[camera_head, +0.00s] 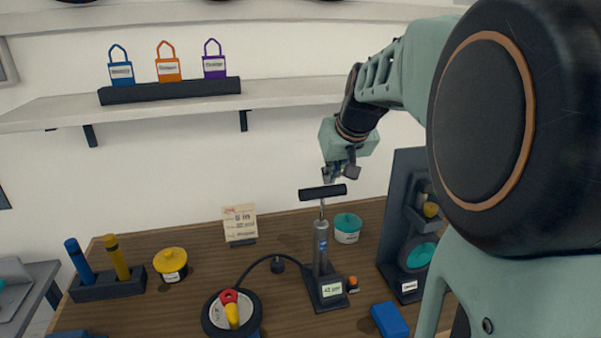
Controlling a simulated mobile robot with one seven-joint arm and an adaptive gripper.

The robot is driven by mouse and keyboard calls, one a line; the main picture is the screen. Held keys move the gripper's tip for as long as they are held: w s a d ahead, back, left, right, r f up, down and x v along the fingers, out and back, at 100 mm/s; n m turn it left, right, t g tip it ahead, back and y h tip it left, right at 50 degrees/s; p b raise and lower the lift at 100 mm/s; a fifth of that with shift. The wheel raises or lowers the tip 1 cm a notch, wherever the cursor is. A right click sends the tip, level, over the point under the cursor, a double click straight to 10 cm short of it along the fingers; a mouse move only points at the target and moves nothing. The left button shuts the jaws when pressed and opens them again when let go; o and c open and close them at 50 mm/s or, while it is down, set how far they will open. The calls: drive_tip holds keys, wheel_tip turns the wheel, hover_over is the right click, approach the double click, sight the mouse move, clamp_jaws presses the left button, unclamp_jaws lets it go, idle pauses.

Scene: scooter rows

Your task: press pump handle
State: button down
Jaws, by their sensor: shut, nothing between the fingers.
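The pump stands upright on the wooden bench, with a grey cylinder (321,245) on a dark base with a label. Its black T-shaped handle (323,192) is raised on a short bare rod above the cylinder. A black hose (262,262) runs left from the pump to a small wheel (232,312) with a red and yellow piece on it. My gripper (329,178) is shut and empty, pointing down just above the right part of the handle. I cannot tell whether the fingertips touch the handle.
A teal tub (347,228) stands behind the pump at right. A dark upright stand (400,225) is farther right, with a blue block (389,320) in front. A yellow pot (171,264) and a sign card (240,223) are left. A wall shelf (180,103) hangs above.

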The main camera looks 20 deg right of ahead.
drive_tip(key=shift+v, duration=0.9)
drive_tip(key=shift+w, duration=0.1)
idle(1.1)
